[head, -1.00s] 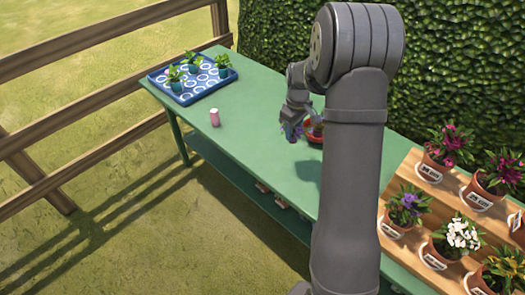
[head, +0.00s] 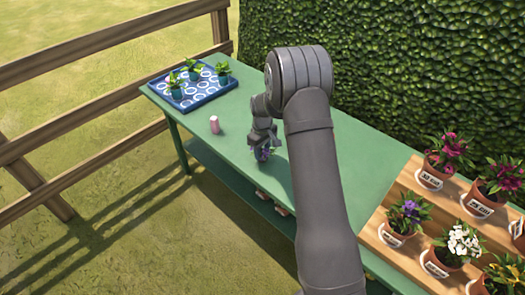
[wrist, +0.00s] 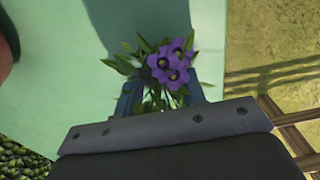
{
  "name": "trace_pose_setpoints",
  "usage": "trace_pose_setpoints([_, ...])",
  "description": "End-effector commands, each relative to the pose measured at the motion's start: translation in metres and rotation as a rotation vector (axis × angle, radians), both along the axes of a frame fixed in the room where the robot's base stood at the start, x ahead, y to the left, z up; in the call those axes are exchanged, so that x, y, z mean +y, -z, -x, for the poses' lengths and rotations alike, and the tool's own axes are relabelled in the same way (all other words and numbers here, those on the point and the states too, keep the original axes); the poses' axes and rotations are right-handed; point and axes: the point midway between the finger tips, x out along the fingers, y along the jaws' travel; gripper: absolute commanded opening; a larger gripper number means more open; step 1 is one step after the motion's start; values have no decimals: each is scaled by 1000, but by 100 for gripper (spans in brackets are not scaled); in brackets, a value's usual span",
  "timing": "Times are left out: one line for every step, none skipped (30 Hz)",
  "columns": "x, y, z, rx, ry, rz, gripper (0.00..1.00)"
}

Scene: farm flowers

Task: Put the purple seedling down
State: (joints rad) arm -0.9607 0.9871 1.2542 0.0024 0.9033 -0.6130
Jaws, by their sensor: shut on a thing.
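The purple seedling (head: 262,155) hangs below my gripper (head: 264,144), over the green table near its front edge. In the wrist view the purple flowers (wrist: 170,63) and green leaves show between the two fingers of my gripper (wrist: 165,95), which is shut on the seedling. The seedling's lower part is hidden by the gripper body. Whether its base touches the table top cannot be told.
A blue tray (head: 209,96) with several small green seedlings stands at the table's far left. A small pink container (head: 214,124) stands on the green table (head: 190,130). A wooden stepped stand (head: 408,178) with several potted flowers is at right. A reddish rounded thing (wrist: 8,40) edges the wrist view.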

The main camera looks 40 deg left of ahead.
Motion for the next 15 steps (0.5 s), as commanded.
trace_pose_setpoints([0, 2, 0, -1, 0, -1, 15])
trace_pose_setpoints([0, 2, 0, -1, 0, -1, 15])
trace_pose_setpoints([0, 2, 0, -1, 0, -1, 15])
trace_pose_setpoints([0, 2, 0, -1, 0, -1, 15])
trace_pose_setpoints([0, 2, 0, -1, 0, -1, 15])
trace_pose_setpoints([0, 2, 0, -1, 0, -1, 15])
trace_pose_setpoints([0, 2, 0, -1, 0, -1, 15])
trace_pose_setpoints([0, 2, 0, -1, 0, -1, 15])
trace_pose_setpoints([0, 3, 0, 0, 0, -1, 15])
trace_pose_setpoints([0, 4, 0, 0, 0, 0, 15])
trace_pose_setpoints([0, 5, 0, 0, 0, 0, 15])
trace_pose_setpoints([0, 5, 0, 0, 0, -1, 43])
trace_pose_setpoints([0, 5, 0, 0, 0, -1, 49])
trace_pose_setpoints([0, 5, 0, 0, 0, -1, 55])
trace_pose_setpoints([0, 5, 0, 0, 0, -1, 59])
